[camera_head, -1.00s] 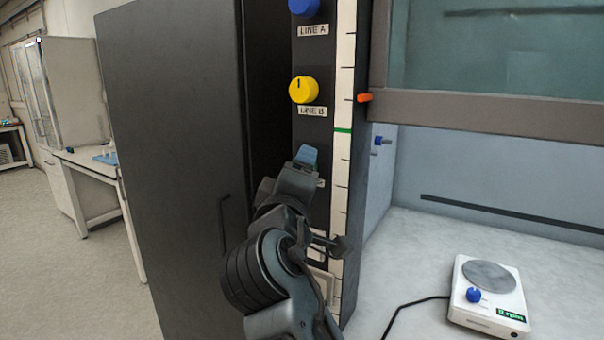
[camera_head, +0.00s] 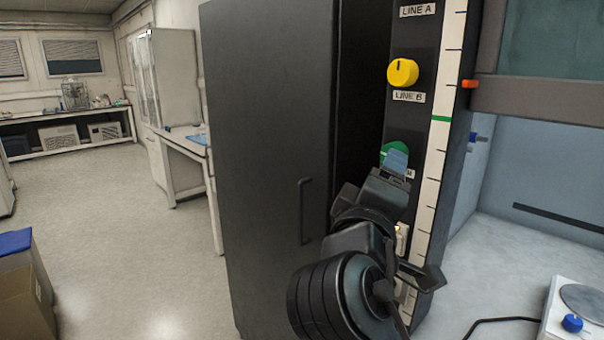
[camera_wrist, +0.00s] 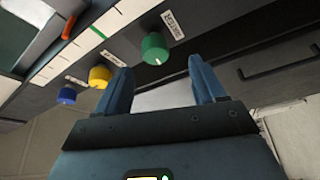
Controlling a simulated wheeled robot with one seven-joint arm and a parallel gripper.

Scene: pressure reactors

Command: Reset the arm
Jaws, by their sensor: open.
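My gripper (camera_head: 396,160) is in front of the dark control panel beside the fume hood, at the end of my raised arm. In the wrist view my gripper (camera_wrist: 163,88) shows two blue fingers spread apart with nothing between them. In the head view the green knob (camera_head: 391,152) is partly hidden behind my gripper. A yellow knob (camera_head: 402,72) labelled LINE B sits above it, and also shows in the wrist view (camera_wrist: 99,76).
A dark cabinet (camera_head: 265,160) with a vertical handle stands left of the panel. A hotplate (camera_head: 560,315) sits in the fume hood at the right. A cardboard box (camera_head: 25,295) is at the lower left. Open floor (camera_head: 120,220) lies left of the cabinet.

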